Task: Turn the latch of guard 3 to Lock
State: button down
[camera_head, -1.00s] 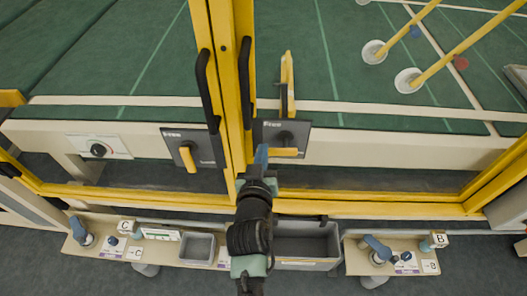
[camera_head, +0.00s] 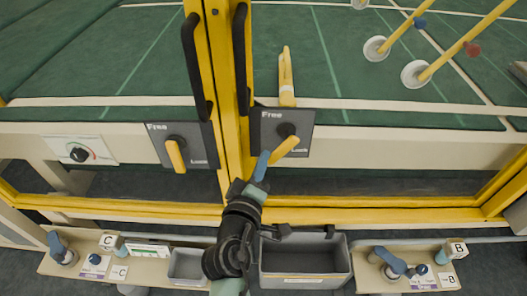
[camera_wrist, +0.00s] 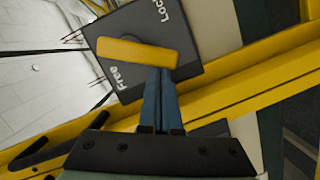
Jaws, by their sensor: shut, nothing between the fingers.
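The right latch plate (camera_head: 300,120) is dark, with a black knob (camera_head: 287,130) and a yellow handle (camera_head: 285,148) slanting down to the left. "Free" is at its upper left. In the wrist view the handle (camera_wrist: 138,52) lies across the plate (camera_wrist: 190,35), between "Free" and "Lock". My gripper (camera_head: 263,162) is shut and empty, its blue fingertips (camera_wrist: 161,72) at one end of the handle; contact cannot be told for sure. The left latch plate (camera_head: 200,140) has its yellow handle (camera_head: 175,155) pointing down. No guard number is readable.
Yellow guard frames (camera_head: 232,100) with black pull handles (camera_head: 196,65) stand beside the latches. A yellow lower rail (camera_head: 360,215) runs across. Below are grey bins (camera_head: 305,280) and shelves with blue-topped devices (camera_head: 388,260). A dial (camera_head: 80,153) is at the left.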

aim_at(274, 163)
jog(key=f+n+b, duration=0.1)
jog(key=d+f+n+b, duration=0.1)
jog(key=n, duration=0.1)
jog(key=shift+d+t+h, duration=0.1)
jog(key=shift+t+h, duration=0.2)
jog(key=shift+h, duration=0.1)
jog(key=shift+d+f+n+t+b, duration=0.15)
jog(key=shift+d+n+b, duration=0.1)
jog(key=shift+n+b, duration=0.35)
jog(key=shift+d+f+n+t+b, duration=0.15)
jog(key=shift+d+n+b, duration=0.2)
jog(key=shift+n, duration=0.35)
jog(key=shift+r, duration=0.15)
jog(key=shift+a, duration=0.15)
